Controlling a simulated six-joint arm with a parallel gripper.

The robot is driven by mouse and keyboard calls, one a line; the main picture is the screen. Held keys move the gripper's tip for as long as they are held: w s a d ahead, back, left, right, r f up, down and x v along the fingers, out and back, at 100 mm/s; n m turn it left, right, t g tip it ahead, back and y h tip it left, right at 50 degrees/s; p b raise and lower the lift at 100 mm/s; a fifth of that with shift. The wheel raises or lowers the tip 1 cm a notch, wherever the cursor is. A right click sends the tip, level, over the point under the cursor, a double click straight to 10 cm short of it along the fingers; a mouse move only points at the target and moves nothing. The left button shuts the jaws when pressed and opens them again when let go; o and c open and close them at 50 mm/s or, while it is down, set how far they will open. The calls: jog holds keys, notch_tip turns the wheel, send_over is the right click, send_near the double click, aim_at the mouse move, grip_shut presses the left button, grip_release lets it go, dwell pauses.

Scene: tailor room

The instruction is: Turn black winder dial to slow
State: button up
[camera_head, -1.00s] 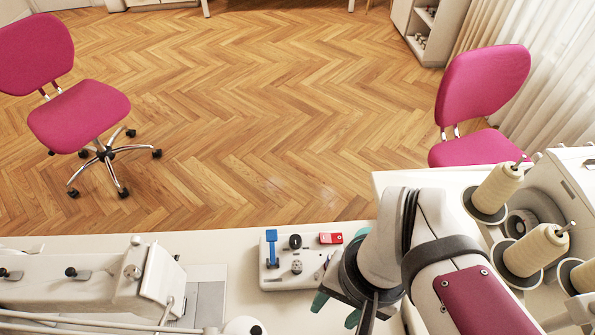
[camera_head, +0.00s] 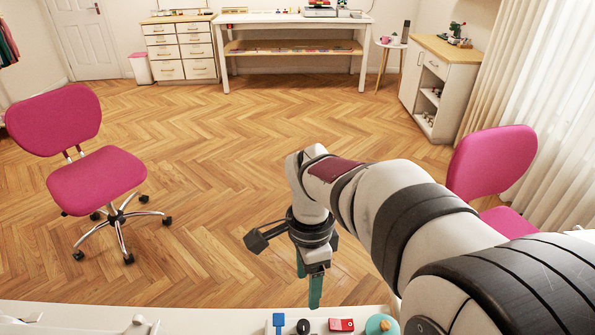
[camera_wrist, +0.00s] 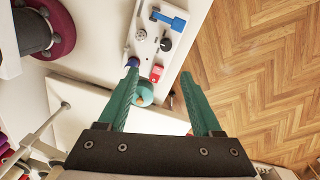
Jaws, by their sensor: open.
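In the wrist view a white control panel (camera_wrist: 152,50) lies on the pale table. It carries a black dial (camera_wrist: 166,44), a blue lever (camera_wrist: 170,20), a silver knob (camera_wrist: 141,34) and a red switch (camera_wrist: 156,73). In the head view only the panel's far part shows at the bottom edge, with the black dial (camera_head: 303,326) between the blue lever (camera_head: 278,322) and the red switch (camera_head: 341,325). Any dial markings are too small to read. My gripper (camera_head: 308,284) is raised above the panel, its teal fingers open and empty. In the wrist view, my gripper (camera_wrist: 159,70) has its fingertips spread apart.
A round teal item (camera_head: 380,325) stands right of the red switch. A pink chair (camera_head: 97,180) is at left and another (camera_head: 490,165) at right, beyond the table. Open parquet floor lies between them.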

aim_at(303, 324)
jog(key=shift+m, duration=0.4)
jog(key=f, duration=1.6)
jog(key=shift+w+a+f, duration=0.25)
jog(key=shift+w, duration=0.1)
grip_shut()
